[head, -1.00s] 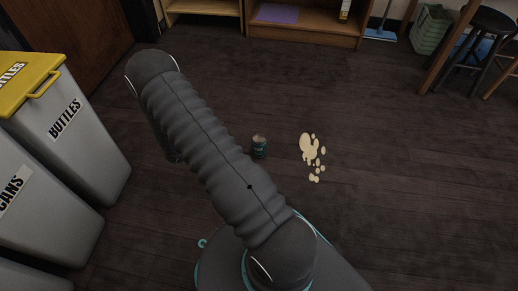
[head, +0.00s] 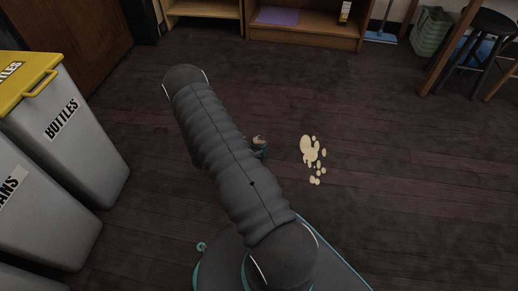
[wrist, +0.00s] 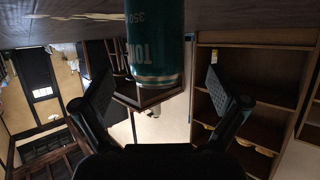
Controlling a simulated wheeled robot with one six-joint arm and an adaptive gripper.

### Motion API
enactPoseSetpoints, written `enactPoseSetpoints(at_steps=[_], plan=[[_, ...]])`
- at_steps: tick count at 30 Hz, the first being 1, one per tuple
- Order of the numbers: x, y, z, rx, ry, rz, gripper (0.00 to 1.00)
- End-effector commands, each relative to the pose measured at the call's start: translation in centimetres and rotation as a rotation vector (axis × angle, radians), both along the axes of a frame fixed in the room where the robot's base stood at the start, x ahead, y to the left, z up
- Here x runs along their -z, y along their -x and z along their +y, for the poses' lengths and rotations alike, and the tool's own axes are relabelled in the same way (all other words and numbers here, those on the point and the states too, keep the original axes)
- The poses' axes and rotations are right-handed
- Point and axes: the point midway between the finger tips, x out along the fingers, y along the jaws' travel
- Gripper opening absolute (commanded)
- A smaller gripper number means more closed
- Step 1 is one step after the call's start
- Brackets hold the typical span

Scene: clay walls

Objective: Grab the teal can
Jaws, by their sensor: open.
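The teal can (head: 261,147) stands on the dark wooden floor in the head view, partly hidden behind my arm. In the wrist view the can (wrist: 155,45) hangs from the top of the picture, which is upside down, with pale lettering on its side. My gripper (wrist: 163,95) is open, its two dark fingers spread to the left and right of the can's line. The can lies ahead of the fingertips, and nothing is between the pads. The gripper is hidden behind my arm in the head view.
A cream spill (head: 309,150) lies on the floor right of the can. Grey bins, one with a yellow lid (head: 30,80), stand at the left. A wooden shelf (head: 305,32) is at the back, stools (head: 490,40) at the upper right.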

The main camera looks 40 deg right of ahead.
Motion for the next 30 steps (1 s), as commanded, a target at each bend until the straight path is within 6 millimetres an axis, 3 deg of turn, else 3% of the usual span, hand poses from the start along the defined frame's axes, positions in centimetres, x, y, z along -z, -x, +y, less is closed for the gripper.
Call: enactPoseSetpoints(at_steps=[10,20,25,30], plan=[[1.4,0.7,-4.2,0.002,0.000,0.001,0.97],[1.5,0.7,-4.7,0.000,0.000,0.001,0.97],[1.5,0.7,-4.7,0.000,0.000,0.000,0.55],[1.5,0.7,-4.7,0.000,-0.001,0.000,0.50]])
